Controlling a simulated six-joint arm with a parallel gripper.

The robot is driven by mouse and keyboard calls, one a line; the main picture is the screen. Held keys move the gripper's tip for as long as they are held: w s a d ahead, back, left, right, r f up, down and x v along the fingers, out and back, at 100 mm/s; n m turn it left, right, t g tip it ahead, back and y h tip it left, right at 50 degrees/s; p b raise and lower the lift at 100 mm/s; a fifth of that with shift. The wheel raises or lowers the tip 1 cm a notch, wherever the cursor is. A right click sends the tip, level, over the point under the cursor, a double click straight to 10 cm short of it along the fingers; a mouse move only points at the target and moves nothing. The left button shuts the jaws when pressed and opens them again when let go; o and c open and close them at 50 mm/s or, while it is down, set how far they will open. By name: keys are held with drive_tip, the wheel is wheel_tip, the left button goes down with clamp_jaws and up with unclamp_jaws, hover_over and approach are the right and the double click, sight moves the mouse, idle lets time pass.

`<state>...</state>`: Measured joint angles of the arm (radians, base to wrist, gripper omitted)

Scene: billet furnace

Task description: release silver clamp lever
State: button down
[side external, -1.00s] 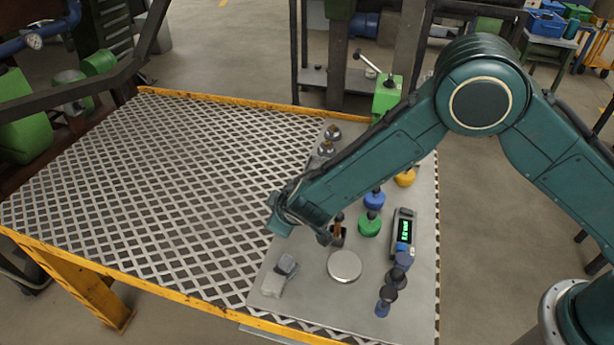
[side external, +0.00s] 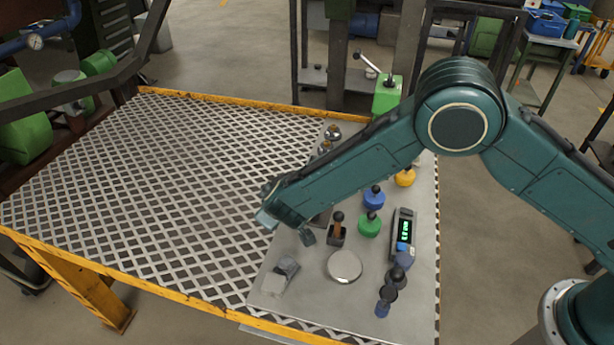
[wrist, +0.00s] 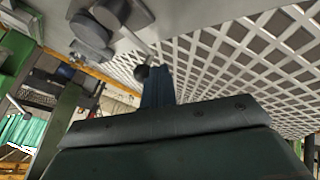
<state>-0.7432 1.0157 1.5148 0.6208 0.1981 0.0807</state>
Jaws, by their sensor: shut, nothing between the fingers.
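A dark holder with a brown handle (side external: 337,232), a silver disc (side external: 344,266), a green knob (side external: 369,224), a blue knob (side external: 374,198) and a display unit (side external: 403,234) stand on the plate. A green box with a lever (side external: 387,95) is behind. The grating (side external: 150,190) at left is clear.

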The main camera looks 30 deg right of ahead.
drive_tip(key=shift+s+a+f, duration=0.2)
drive_tip(key=shift+s+a, duration=0.3)
drive_tip(key=shift+a, duration=0.25)
drive_tip(key=shift+s+a+f, duration=0.2)
drive_tip(key=shift+s+a, duration=0.35)
drive_tip(key=shift+a, duration=0.3)
drive_tip(key=v, duration=1)
drive_tip(key=shift+d, duration=0.15)
drive_tip(key=shift+r, duration=0.1)
drive_tip(key=s+d+r+m+g+y, duration=0.1)
drive_tip(key=s+d+r+m, duration=0.1)
drive_tip(key=d+r, duration=0.8)
drive_tip(key=s+d+r+m+g+y, duration=0.1)
drive_tip(key=s+d+r, duration=0.2)
drive_tip(key=d+r, duration=0.7)
drive_tip(key=s+d+r, duration=0.1)
drive_tip(key=s+d, duration=0.5)
drive_tip(key=s, duration=0.5)
drive_tip(key=s+d+r+m, duration=0.1)
drive_tip(key=s+d+r, duration=0.1)
drive_tip(key=s+d, duration=0.5)
drive_tip(key=s, duration=0.4)
drive_tip(key=shift+d+m+y, duration=0.3)
drive_tip(key=shift+y, duration=0.1)
